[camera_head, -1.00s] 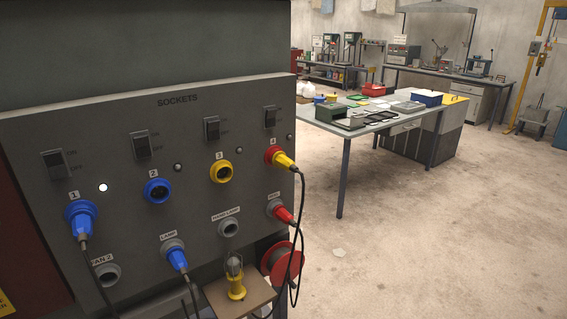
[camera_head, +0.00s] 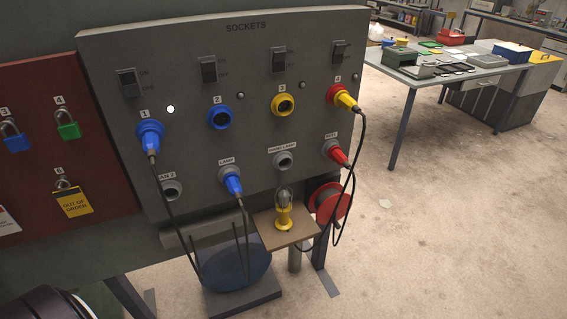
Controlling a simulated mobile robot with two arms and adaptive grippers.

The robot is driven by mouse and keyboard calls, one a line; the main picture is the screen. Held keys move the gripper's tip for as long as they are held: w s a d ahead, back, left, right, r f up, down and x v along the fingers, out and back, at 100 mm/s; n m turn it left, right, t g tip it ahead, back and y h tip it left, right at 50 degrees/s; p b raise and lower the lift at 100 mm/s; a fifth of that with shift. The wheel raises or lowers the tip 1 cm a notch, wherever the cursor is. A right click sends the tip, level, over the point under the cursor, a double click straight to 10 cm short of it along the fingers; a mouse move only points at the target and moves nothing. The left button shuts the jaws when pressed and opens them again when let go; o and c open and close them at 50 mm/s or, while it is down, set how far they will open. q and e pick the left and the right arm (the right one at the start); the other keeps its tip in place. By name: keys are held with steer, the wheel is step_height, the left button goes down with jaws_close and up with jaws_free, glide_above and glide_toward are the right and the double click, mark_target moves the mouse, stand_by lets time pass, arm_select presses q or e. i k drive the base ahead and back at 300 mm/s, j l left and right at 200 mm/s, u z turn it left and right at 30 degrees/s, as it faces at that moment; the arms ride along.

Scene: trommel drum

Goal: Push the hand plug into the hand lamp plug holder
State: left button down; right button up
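The hand lamp plug holder (camera_head: 283,160) is a grey round socket under the "HAND LAMP" label, in the lower row of the socket panel. It looks empty. No plug in view is readably marked as the hand plug. A yellow plug (camera_head: 347,100) sits in red socket 4 (camera_head: 335,93), up and right of the holder, with a black cable hanging from it. A yellow hand lamp (camera_head: 284,212) stands upright on a small wooden shelf (camera_head: 305,230) below the holder.
Blue plugs sit in socket 1 (camera_head: 150,135) and the lamp holder (camera_head: 232,181); a red plug (camera_head: 338,155) sits in the reel holder. Black cables hang before the panel (camera_head: 190,90). A red reel (camera_head: 331,203) hangs lower right. Open floor lies right; a worktable (camera_head: 450,75) stands behind.

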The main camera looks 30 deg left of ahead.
mark_target(342, 99)
steer(key=i+l+u, duration=0.1)
steer(key=u, duration=0.65)
steer(key=i+l+u, duration=0.1)
steer(key=l+u, duration=0.25)
steer(key=l, duration=0.35)
steer(key=l+u, duration=0.35)
steer(key=l, duration=0.35)
steer(key=l+u, duration=0.3)
steer(key=l, duration=1.25)
steer(key=k+l, duration=0.1)
steer(key=l, duration=0.7)
steer(key=u, duration=0.05)
